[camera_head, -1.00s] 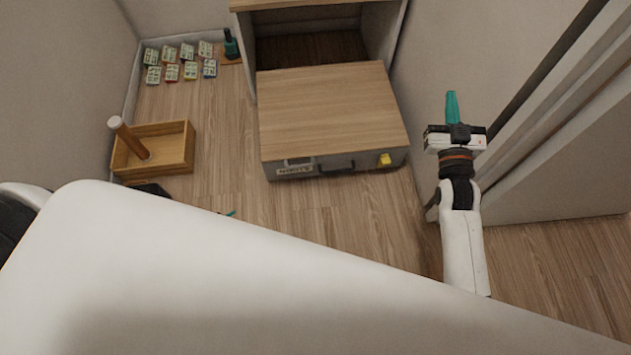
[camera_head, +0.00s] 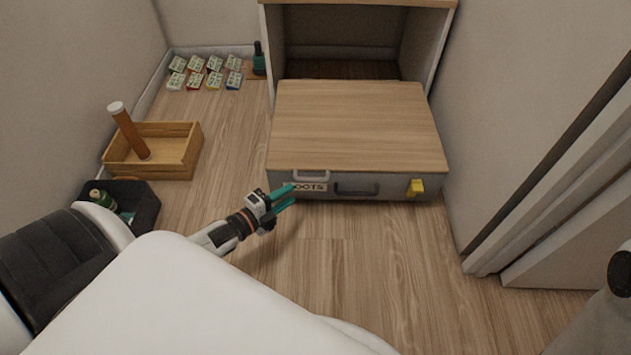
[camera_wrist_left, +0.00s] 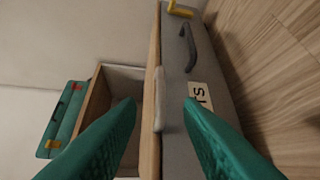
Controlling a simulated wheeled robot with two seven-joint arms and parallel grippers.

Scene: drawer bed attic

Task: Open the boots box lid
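The boots box (camera_head: 375,189) is a grey box with a wooden lid (camera_head: 357,125), which lies flat and closed on it. Its front carries a "BOOTS" label (camera_head: 312,188), a light handle (camera_head: 311,175) at the lid's front edge, a dark handle (camera_head: 356,189) and a yellow latch (camera_head: 416,187). My left gripper (camera_head: 288,197) is open at the box's front left corner, by the label. In the left wrist view its teal fingers (camera_wrist_left: 160,115) are spread on either side of the lid edge and the light handle (camera_wrist_left: 160,98), apparently empty. My right gripper is out of view.
A wooden cabinet (camera_head: 270,45) stands behind the box. A wooden crate (camera_head: 185,155) with a brown roll and a dark bin (camera_head: 147,205) are at left. Several small packets (camera_head: 205,72) lie at the back left. Floor in front is clear.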

